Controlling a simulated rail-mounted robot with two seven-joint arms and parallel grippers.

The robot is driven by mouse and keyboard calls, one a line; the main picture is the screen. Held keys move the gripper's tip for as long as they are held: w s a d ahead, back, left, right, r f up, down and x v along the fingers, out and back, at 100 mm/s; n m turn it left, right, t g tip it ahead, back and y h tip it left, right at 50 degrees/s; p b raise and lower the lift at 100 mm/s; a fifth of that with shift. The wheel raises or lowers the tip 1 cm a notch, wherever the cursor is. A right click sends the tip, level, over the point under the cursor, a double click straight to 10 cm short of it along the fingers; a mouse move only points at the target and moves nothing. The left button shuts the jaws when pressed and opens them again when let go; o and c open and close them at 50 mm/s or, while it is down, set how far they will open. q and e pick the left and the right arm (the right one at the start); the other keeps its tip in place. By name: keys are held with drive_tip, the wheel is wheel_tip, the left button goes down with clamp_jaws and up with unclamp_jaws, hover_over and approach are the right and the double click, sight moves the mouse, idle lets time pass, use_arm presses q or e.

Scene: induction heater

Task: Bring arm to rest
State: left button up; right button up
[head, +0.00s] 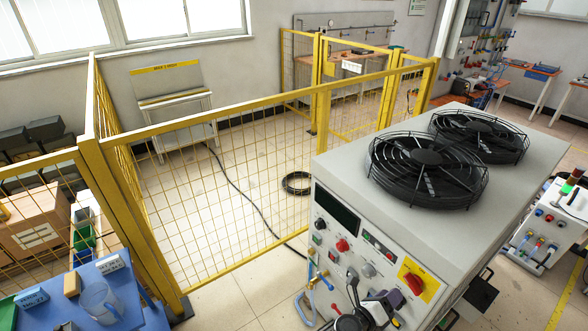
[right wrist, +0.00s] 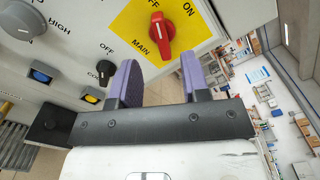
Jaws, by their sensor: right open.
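My right gripper (head: 388,300) is low in the head view, close in front of the heater's control panel. In the right wrist view its two purple-padded fingers (right wrist: 160,80) stand apart with nothing between them. The red main switch (head: 413,283) sits on a yellow plate on the panel. It also shows in the right wrist view (right wrist: 162,37), just beyond the fingertips, with a visible gap between it and the fingers. Which marking its handle points to is hard to tell. My left gripper is not in view.
The grey heater cabinet (head: 325,190) carries two black fans (head: 427,168) on top. A yellow mesh fence (head: 215,205) stands behind it. A blue table (head: 75,300) with a clear jug (head: 101,303) is at lower left. A black cable (head: 236,188) lies on the floor.

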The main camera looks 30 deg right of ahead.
drive_tip(key=w+a+r+n+t+y, duration=0.4)
drive_tip(key=w+a+n+t+y, duration=0.4)
drive_tip(key=w+n+t, duration=0.7)
drive_tip(key=s+a+r+n+g+y, duration=0.2)
drive_tip(key=a+n+y, duration=0.45)
drive_tip(key=n, duration=0.25)
drive_tip(key=s+a+r+n+g+y, duration=0.1)
drive_tip(key=a+r+n+y, duration=0.2)
drive_tip(key=a+n+y, duration=0.55)
drive_tip(key=s+d+f+n+g+h, duration=0.1)
drive_tip(key=s+f+n+g+h, duration=0.35)
drive_tip(key=s, duration=1.25)
drive_tip(key=s+f+n+g+h, duration=0.1)
drive_tip(key=s+f+n+g, duration=0.5)
drive_tip(key=s, duration=1.2)
wheel_tip(320, 180, up, 18)
drive_tip(key=w+p, duration=0.1)
drive_tip(key=p, duration=1.7)
drive_tip(key=shift+r+m+g+p, duration=0.25)
drive_tip(key=shift+m+g+p, duration=0.05)
drive_tip(key=shift+g, duration=0.05)
